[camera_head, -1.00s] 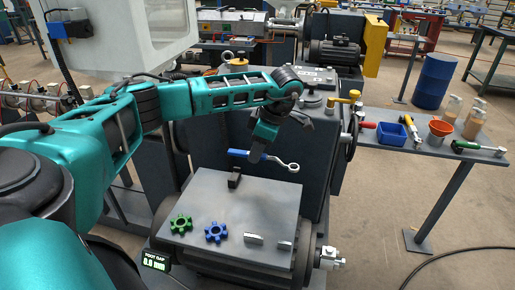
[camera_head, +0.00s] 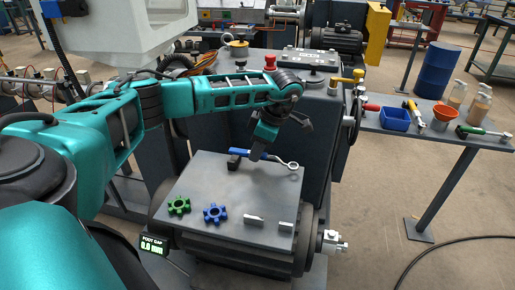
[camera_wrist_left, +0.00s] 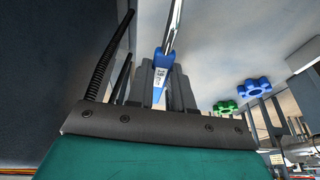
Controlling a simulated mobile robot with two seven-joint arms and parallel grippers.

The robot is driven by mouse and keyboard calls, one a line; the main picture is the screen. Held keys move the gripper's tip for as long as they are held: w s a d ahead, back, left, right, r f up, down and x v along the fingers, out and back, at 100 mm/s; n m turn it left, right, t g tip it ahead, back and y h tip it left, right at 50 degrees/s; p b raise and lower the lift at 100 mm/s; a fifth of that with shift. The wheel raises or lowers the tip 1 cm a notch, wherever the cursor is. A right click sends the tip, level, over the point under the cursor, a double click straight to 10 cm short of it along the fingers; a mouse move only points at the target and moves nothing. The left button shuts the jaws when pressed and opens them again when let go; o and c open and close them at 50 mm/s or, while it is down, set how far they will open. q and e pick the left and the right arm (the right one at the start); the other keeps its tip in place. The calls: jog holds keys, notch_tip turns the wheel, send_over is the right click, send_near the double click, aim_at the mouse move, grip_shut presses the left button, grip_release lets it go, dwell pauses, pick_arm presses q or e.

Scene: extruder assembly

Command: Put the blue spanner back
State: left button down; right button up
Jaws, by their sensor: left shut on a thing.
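The blue spanner (camera_head: 242,153) has a blue handle and a bright metal ring end that points right. My left gripper (camera_head: 257,154) is shut on its handle, above the far part of the grey plate (camera_head: 200,190). In the left wrist view the spanner (camera_wrist_left: 160,70) shows between the dark fingers (camera_wrist_left: 175,92), its shaft running up out of the picture. A small black block (camera_head: 234,161) stands on the plate by the spanner's left end. I cannot tell whether the spanner touches the block or plate. My right gripper is not in view.
The side table (camera_head: 440,122) at right holds a blue bin (camera_head: 394,118), an orange funnel (camera_head: 444,115) and hand tools.

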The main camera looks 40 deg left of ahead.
pick_arm(q)
jog(key=shift+f+b, duration=0.65)
jog(key=shift+f, duration=0.4)
jog(key=c, duration=0.9)
grip_release()
jog(key=shift+c, duration=0.2)
jog(key=shift+r, duration=0.1)
jog(key=v, duration=1.2)
jog(key=shift+r, duration=0.4)
jog(key=shift+w+d, duration=0.1)
